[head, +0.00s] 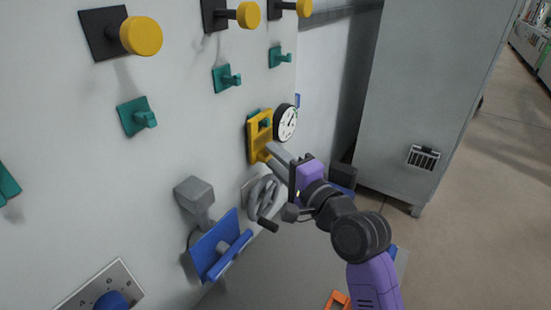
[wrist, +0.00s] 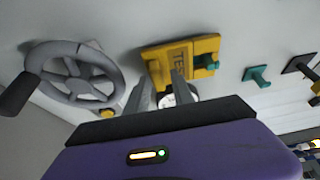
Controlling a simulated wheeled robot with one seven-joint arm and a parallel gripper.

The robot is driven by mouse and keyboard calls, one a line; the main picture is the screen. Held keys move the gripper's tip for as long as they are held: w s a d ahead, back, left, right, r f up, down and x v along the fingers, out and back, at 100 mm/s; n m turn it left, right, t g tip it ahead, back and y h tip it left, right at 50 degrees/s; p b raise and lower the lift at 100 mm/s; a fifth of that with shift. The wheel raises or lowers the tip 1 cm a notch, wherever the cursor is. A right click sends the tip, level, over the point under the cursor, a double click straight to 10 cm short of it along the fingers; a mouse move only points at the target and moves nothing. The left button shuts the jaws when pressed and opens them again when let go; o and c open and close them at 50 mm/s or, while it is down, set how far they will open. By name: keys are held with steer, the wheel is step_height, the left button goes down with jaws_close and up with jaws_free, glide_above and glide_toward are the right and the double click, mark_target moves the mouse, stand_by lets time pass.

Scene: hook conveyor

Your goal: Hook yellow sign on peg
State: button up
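The yellow sign (head: 255,143) is upright against or close to the white wall, left of the round clock. It also shows in the wrist view (wrist: 178,54), with dark lettering on its face. A green peg (head: 265,122) shows within the opening near the sign's top; in the wrist view the peg (wrist: 208,62) is at the sign's right end. I cannot tell if the sign rests on it. My gripper (head: 269,152) is at the sign's lower part. In the wrist view its two fingers (wrist: 163,80) stand on either side of the sign's yellow tab, seemingly touching it.
The clock (head: 286,122) is close on the right. Other green pegs (head: 228,77) and yellow knobs (head: 141,35) project from the wall. A grey cabinet (head: 417,90) stands right.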

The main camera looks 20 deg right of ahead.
steer(key=shift+o, duration=0.5)
steer(key=s+d+r+n+t+h+b, duration=0.1)
steer(key=s+d+r+n+t+h, duration=0.15)
steer(key=s+d, duration=0.45)
steer(key=s+a+f+n+g, duration=0.1)
steer(key=s+f+n, duration=0.3)
steer(key=s, duration=0.9)
steer(key=s+a+f+n+g+h, duration=0.1)
steer(key=s+f+n, duration=0.3)
steer(key=s+f, duration=0.4)
steer(key=s+a+f+n+g, duration=0.3)
steer(key=s+f+n, duration=0.2)
steer(key=s, duration=1.2)
steer(key=shift+s+a+f, duration=0.3)
steer(key=shift+s+f, duration=0.05)
steer(key=shift+f, duration=0.15)
steer(key=shift+h, duration=0.25)
